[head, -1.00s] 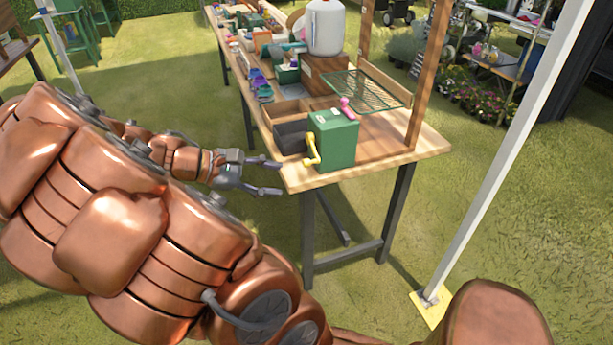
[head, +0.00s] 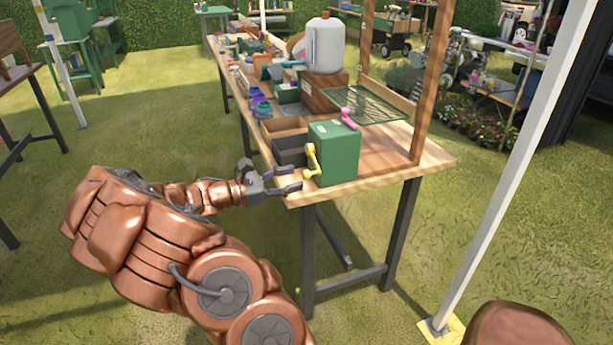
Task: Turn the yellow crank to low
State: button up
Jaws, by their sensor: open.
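The yellow crank (head: 311,161) is on the left side of a green box (head: 336,152) at the near end of the wooden table. Its arm stands nearly upright, with a knob at the lower end. A pink handle (head: 349,119) is on the box's top right. My gripper (head: 291,179) is open at the table's near left corner, just left of and a little below the crank. Its fingers point right toward the crank and hold nothing. I cannot tell whether a fingertip touches the crank's knob. Any low mark on the box is not readable.
A dark open bin (head: 289,151) stands left of the green box. A wire rack (head: 366,104) and a wooden post (head: 432,85) are behind and right. A white jug (head: 324,46) stands on a wooden crate. A white pole (head: 508,170) rises at right. Grass lies open at left.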

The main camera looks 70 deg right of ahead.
aim_at(306, 175)
jog(key=shift+x, duration=2.4)
grip_shut()
